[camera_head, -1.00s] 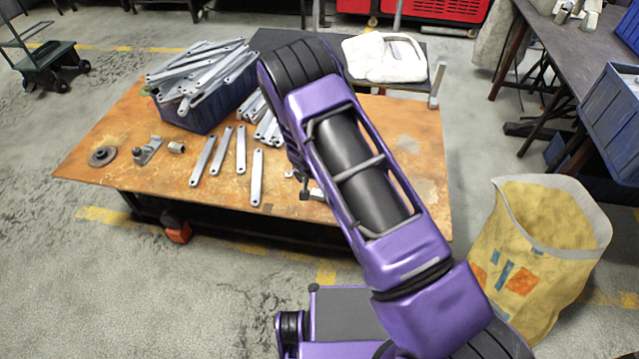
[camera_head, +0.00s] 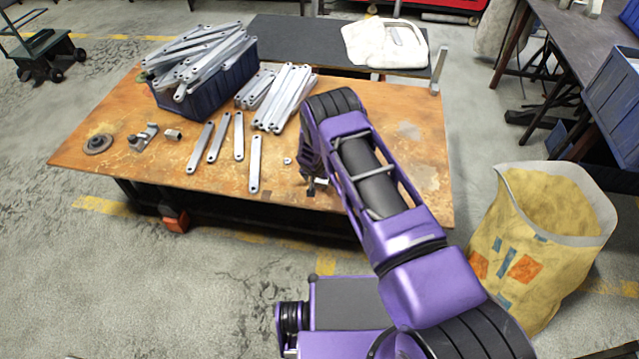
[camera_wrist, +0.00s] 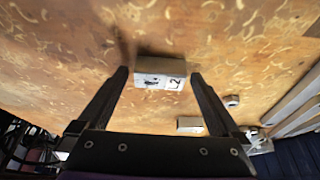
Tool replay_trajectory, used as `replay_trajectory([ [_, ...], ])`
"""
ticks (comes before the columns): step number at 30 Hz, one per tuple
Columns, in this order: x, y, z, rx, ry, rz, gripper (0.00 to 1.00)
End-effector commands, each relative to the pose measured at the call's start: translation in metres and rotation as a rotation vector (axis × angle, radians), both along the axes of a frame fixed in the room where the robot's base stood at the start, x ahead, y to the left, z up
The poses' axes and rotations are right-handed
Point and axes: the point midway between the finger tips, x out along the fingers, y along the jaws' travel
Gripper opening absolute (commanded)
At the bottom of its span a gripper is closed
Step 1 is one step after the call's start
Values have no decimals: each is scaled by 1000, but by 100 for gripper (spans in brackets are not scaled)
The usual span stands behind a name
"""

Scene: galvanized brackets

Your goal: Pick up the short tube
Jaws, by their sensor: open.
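My gripper (camera_wrist: 159,73) is open, its two fingers pointing at the tabletop. Between the fingertips in the wrist view is a small box-shaped pale piece (camera_wrist: 163,80) with dark marks on its near face; neither finger visibly touches it. In the head view my gripper (camera_head: 311,186) is low over the table's front part, beside a small pale piece (camera_head: 321,182). A short, round metal tube-like piece (camera_head: 173,134) lies farther left. I cannot tell for sure which piece is the short tube.
Another pale block (camera_wrist: 190,125) and a small ring (camera_wrist: 232,101) lie nearby; the ring also shows in the head view (camera_head: 287,161). Flat brackets (camera_head: 239,136) lie left of the gripper. A blue crate (camera_head: 209,98) holds many more. A round flange (camera_head: 98,144) lies far left.

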Motion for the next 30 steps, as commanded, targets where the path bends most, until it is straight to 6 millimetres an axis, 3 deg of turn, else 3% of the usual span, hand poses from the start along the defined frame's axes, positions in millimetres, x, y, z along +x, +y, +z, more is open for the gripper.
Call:
replay_trajectory([
  [7,1,0,-2,0,0,0,100],
  [8,1,0,-2,0,0,0,96],
  [21,1,0,-2,0,0,0,17],
  [30,2,0,7,0,-2,-1,17],
])
